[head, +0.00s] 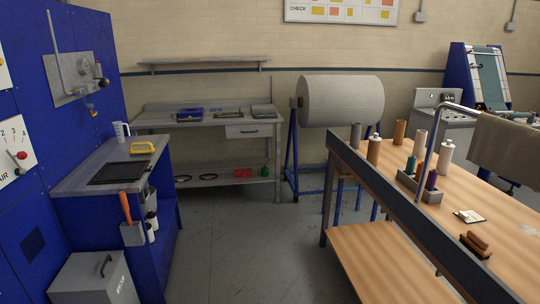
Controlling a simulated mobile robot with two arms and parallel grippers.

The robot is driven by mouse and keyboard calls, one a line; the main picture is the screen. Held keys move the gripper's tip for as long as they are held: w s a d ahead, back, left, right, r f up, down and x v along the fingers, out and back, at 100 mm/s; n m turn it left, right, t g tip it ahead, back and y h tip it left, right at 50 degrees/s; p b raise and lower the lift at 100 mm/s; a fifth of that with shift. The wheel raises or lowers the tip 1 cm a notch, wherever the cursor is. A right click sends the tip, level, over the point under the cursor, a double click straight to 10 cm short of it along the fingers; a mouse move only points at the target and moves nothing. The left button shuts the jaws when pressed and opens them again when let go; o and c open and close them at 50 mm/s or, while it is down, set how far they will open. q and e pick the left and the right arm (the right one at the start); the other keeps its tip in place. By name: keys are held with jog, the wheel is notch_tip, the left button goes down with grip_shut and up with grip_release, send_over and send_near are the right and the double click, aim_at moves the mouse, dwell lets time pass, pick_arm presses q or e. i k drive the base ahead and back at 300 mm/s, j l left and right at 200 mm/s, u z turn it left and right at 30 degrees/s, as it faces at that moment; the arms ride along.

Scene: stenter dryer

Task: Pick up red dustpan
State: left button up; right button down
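A small red object (242,173) sits on the lower shelf of the grey workbench at the back wall. It may be the red dustpan, but it is too small and far away to make out its shape. No other red dustpan shows clearly. Neither of my grippers is in the head view.
The grey workbench (222,122) carries a blue tray (190,115). A large fabric roll (342,101) stands on a blue frame to its right. A wooden table (390,262) fills the right front. A blue machine (60,30) and grey bin (92,284) are left. Floor between (240,250) is clear.

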aim_at(243, 173)
jog(key=i, duration=4.8)
